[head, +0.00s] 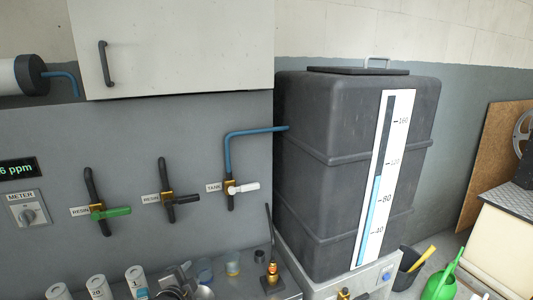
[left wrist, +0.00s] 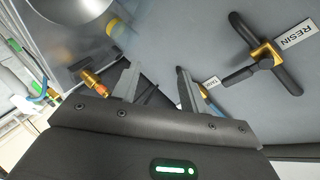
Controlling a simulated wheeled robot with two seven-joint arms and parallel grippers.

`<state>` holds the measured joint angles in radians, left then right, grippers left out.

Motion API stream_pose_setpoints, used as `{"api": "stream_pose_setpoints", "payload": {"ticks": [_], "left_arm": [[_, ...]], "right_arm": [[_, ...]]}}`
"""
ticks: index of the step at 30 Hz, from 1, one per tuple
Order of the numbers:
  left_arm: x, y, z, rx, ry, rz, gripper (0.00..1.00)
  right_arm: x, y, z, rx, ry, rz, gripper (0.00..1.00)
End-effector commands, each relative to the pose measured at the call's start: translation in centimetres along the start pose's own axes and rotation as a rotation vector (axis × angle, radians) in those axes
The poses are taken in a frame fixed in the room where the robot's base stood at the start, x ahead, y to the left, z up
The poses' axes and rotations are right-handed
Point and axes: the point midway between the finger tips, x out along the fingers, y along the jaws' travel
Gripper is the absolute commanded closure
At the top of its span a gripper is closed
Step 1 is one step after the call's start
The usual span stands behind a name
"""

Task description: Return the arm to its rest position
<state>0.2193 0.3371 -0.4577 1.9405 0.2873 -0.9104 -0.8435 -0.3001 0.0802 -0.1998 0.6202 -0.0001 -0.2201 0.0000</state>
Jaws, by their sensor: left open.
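My left gripper (left wrist: 158,75) shows in the left wrist view with its two grey fingers apart and nothing between them. A resin valve (left wrist: 265,55) with a black handle and brass body is to the right of the fingers, apart from them. A blue pipe by the TANK label (left wrist: 211,81) shows partly behind the right finger. In the head view I cannot clearly make out my left gripper among the grey shapes at the bottom edge. My right gripper is in neither view.
The head view shows a dark tank (head: 325,170) with a level gauge (head: 384,180), a green-handled valve (head: 110,212), a black-handled valve (head: 168,198) and a white-handled tank valve (head: 240,188). Several small containers (head: 97,286) stand below. A cabinet (head: 175,45) hangs above.

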Motion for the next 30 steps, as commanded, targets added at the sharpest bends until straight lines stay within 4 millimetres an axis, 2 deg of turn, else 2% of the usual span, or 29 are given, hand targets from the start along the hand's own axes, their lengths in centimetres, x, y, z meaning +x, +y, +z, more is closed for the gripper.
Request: {"api": "stream_pose_setpoints", "payload": {"ticks": [1,3,6,9,15,25,30], "left_arm": [[-2.3,3.9,1.1,-0.109,-0.034,0.091,0.56],[-5.6,8.3,2.7,-0.258,-0.098,0.202,0.56],[-10.4,13.1,4.7,-0.442,-0.208,0.324,0.56],[-14.4,16.1,6.2,-0.570,-0.308,0.401,0.56],[-20.7,19.8,8.3,-0.742,-0.478,0.489,0.56],[-29.6,23.0,10.9,-0.928,-0.735,0.552,0.56],[-27.0,26.2,12.2,-0.924,-0.749,0.562,0.56]], "right_arm": [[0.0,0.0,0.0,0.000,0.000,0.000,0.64],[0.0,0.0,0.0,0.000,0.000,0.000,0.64],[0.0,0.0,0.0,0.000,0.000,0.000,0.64],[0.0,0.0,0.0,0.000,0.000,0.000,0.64],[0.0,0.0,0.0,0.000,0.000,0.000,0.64],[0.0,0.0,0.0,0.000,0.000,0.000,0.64],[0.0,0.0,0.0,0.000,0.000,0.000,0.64]]}}
